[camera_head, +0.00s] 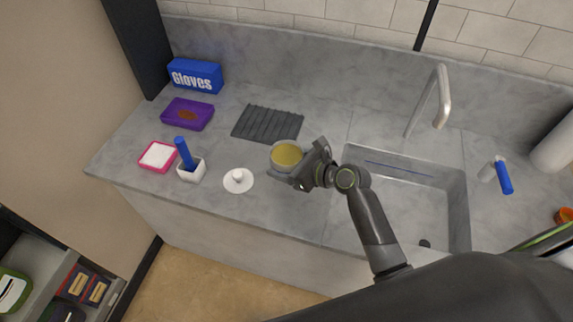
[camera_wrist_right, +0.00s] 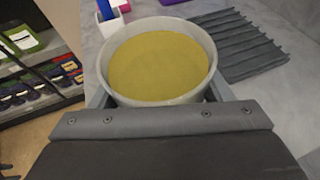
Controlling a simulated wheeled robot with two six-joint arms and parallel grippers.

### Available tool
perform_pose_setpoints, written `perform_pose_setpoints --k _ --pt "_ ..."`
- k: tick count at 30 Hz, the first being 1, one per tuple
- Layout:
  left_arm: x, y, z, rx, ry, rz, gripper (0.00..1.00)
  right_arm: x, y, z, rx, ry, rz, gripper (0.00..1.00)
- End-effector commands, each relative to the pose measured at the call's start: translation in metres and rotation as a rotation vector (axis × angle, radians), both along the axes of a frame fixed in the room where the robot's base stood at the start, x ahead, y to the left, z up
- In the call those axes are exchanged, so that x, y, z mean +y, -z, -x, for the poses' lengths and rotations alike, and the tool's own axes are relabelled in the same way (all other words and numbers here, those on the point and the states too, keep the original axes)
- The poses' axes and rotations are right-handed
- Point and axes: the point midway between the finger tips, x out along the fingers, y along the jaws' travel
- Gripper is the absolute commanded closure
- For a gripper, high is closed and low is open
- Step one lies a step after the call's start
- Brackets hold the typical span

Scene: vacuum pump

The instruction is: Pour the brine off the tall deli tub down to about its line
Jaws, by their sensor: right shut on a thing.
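The deli tub (camera_head: 287,155) is a round, pale, translucent tub with yellow-green brine near its rim. It stands upright on the grey counter, or just above it; I cannot tell which. My right gripper (camera_head: 294,168) is shut around its sides from the right. In the right wrist view the tub (camera_wrist_right: 160,62) sits between the two fingers (camera_wrist_right: 160,98), and the brine (camera_wrist_right: 158,66) looks level. The tub's line is not visible. A white round lid-like piece with a knob (camera_head: 238,181) lies left of the tub. My left gripper is not in view.
A sink (camera_head: 400,205) with a tap (camera_head: 443,95) is right of the tub. A ribbed dark mat (camera_head: 268,124) lies behind it. A white holder with a blue handle (camera_head: 191,172), a pink-edged tray (camera_head: 143,158), a purple box (camera_head: 187,114) and a gloves box (camera_head: 195,76) stand left.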

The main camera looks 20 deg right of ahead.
Motion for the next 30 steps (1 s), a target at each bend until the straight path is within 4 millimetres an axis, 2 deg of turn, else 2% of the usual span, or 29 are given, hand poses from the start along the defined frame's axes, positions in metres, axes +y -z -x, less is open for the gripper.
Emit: perform_pose_setpoints --k 11,17,24,30 --pt "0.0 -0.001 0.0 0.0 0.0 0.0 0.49 -0.001 -0.007 0.0 0.0 0.0 0.0 0.5" --pt "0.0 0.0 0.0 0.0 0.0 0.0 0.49 -0.012 -0.018 0.004 -0.002 -0.004 0.004 0.5" --pt "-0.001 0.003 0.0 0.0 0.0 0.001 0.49 -0.038 -0.053 0.02 -0.004 -0.036 0.008 0.5" --pt "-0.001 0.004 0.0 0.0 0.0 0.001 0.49 -0.051 -0.085 0.041 -0.003 -0.087 0.007 0.5"
